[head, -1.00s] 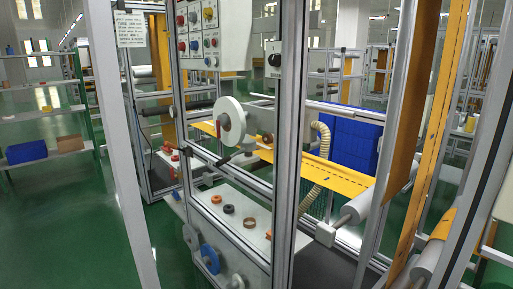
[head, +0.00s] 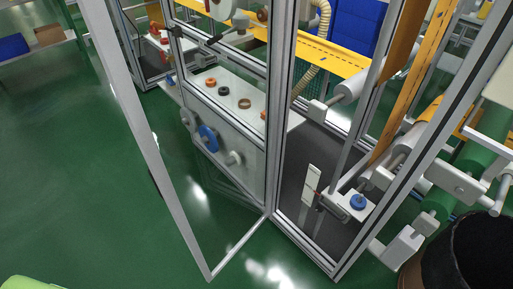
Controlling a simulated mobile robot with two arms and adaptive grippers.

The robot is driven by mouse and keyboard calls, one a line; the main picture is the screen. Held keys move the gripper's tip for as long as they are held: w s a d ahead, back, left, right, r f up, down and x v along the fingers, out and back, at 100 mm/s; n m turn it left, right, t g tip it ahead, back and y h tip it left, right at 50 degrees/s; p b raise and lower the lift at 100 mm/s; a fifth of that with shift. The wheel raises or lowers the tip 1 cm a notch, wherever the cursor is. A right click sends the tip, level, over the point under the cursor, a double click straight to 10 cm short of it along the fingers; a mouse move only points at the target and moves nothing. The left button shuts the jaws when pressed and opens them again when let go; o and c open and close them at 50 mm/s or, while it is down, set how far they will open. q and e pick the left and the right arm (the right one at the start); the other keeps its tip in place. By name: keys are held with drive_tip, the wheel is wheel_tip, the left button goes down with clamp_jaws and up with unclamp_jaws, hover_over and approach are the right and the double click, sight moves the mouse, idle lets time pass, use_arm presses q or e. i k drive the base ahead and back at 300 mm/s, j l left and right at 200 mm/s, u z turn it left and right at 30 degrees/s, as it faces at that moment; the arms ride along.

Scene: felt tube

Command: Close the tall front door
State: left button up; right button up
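The tall front door (head: 150,150) is a clear panel in a pale metal frame. It stands open, swung out to the left of the machine frame. Its near upright runs down to a low corner, and its bottom rail (head: 238,248) runs back to the hinge-side post (head: 283,110). The doorway's sill (head: 305,247) shows to the right of that post, with a dark floor inside. The door's top is out of view. Neither of my grippers is in view.
Inside the machine are white rollers (head: 352,87) and a blue knob (head: 357,202). A dark round container (head: 480,255) stands at the lower right. A lime-green shape (head: 28,283) shows at the lower left. Green floor (head: 70,190) is clear left of the door.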

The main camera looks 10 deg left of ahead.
sight(95, 14)
drive_tip(key=j+z, duration=0.4)
drive_tip(key=j, duration=0.15)
drive_tip(key=j+z, duration=0.4)
drive_tip(key=k+j+z, duration=0.1)
drive_tip(key=j+z, duration=0.3)
drive_tip(key=j, duration=0.25)
drive_tip(key=k+j, duration=0.1)
drive_tip(key=j, duration=0.3)
drive_tip(key=k+j, duration=0.15)
drive_tip(key=j, duration=0.3)
drive_tip(key=k+j+z, duration=0.1)
drive_tip(key=j, duration=0.3)
